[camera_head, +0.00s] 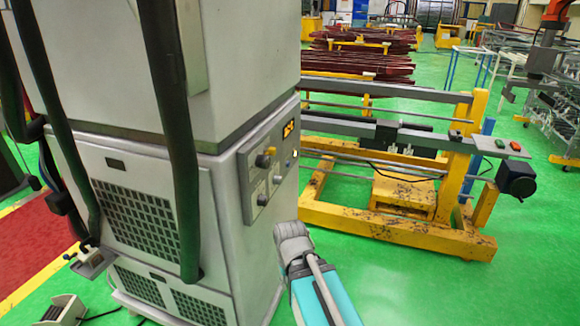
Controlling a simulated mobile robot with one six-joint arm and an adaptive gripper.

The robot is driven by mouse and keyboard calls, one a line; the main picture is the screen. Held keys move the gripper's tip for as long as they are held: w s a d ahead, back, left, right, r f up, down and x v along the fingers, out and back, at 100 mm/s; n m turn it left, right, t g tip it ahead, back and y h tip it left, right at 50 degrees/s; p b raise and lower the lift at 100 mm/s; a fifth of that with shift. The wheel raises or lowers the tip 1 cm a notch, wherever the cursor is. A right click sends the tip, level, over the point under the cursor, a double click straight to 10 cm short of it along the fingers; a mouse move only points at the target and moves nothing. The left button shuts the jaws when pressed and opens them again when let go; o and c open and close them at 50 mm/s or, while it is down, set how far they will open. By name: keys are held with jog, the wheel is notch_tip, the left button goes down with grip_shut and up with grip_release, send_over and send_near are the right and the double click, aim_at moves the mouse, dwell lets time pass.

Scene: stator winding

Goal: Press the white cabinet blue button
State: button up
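The white cabinet (225,190) stands at the left and centre. Its narrow right face carries a grey control panel (270,158) with a small orange-lit display (289,129), a yellowish knob (264,160) and several small controls. I cannot make out a blue button on it at this size and angle. A grey rounded end (293,240) of my teal arm shows low in the middle, below and right of the panel. It appears apart from the panel. No fingertips can be made out.
Black hoses hang down the cabinet's left front. A yellow-framed machine (400,224) with a small red and green button box stands to the right. A grey pedal-like box (64,308) lies at lower left. Green floor is clear at lower right.

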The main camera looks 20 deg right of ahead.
grip_shut()
dwell(1.1)
